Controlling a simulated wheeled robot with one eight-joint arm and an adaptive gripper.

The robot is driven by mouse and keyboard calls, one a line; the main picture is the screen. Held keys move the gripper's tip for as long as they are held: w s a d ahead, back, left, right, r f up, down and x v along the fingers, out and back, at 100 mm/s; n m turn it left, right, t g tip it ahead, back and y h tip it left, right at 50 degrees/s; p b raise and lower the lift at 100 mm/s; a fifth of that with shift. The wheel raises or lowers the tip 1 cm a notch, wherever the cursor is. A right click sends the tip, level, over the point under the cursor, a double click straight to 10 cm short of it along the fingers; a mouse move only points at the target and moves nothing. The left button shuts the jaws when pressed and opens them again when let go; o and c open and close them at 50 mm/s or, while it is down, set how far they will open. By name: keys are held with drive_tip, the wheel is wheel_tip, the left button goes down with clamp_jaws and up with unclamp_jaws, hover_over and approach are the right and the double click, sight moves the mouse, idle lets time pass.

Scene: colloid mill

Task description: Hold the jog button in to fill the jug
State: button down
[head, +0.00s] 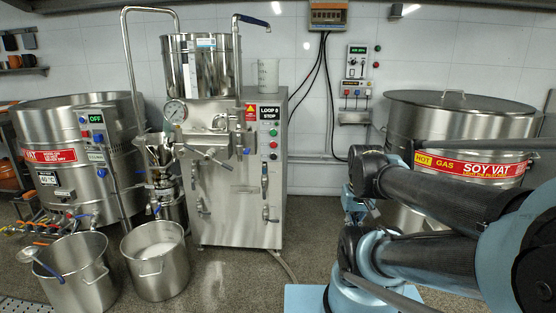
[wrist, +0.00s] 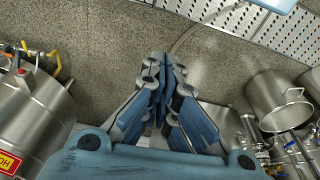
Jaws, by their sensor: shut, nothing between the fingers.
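My gripper (wrist: 163,70) is shut and empty, its blue-grey fingers together over bare floor in the wrist view. In the head view my arm folds at the right, well away from the steel mill (head: 225,170). The mill's cabinet carries a display reading LOOP 0 STOP (head: 269,113), with a column of small round buttons (head: 273,145) below it, green and red among them. I cannot tell which is the jog button. A translucent pale jug (head: 268,75) stands on top of the cabinet. I cannot make out any contents.
Two steel pots (head: 80,275) (head: 157,262) stand on the floor at the front left; the right one holds something white. A steel vat (head: 60,150) is at left, the soy vat (head: 460,115) at right. Floor between mill and my arm is clear except a hose (head: 284,264).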

sight(272, 159)
drive_tip(key=w+a+r+n+t+y, duration=0.25)
drive_tip(key=w+a+n, duration=0.4)
drive_tip(key=w, duration=0.65)
drive_tip(key=w+a+r+n+t+y, duration=0.2)
drive_tip(key=w+a+r+n, duration=0.4)
drive_tip(key=w, duration=0.7)
drive_tip(key=w+a+f+n+t+y, duration=0.1)
drive_tip(key=w+a+f+n, duration=0.3)
drive_tip(key=w+a, duration=0.4)
drive_tip(key=w+a+f+n+t+y, duration=0.2)
drive_tip(key=w+a+f+n, duration=0.2)
drive_tip(key=w+a, duration=0.3)
drive_tip(key=w+n, duration=0.1)
drive_tip(key=w, duration=0.3)
drive_tip(key=shift+w+a+f, duration=0.35)
drive_tip(key=shift+w+a, duration=0.05)
drive_tip(key=shift+t+y, duration=0.25)
drive_tip(key=shift+w+d, duration=0.2)
drive_tip(key=shift+w, duration=4.2)
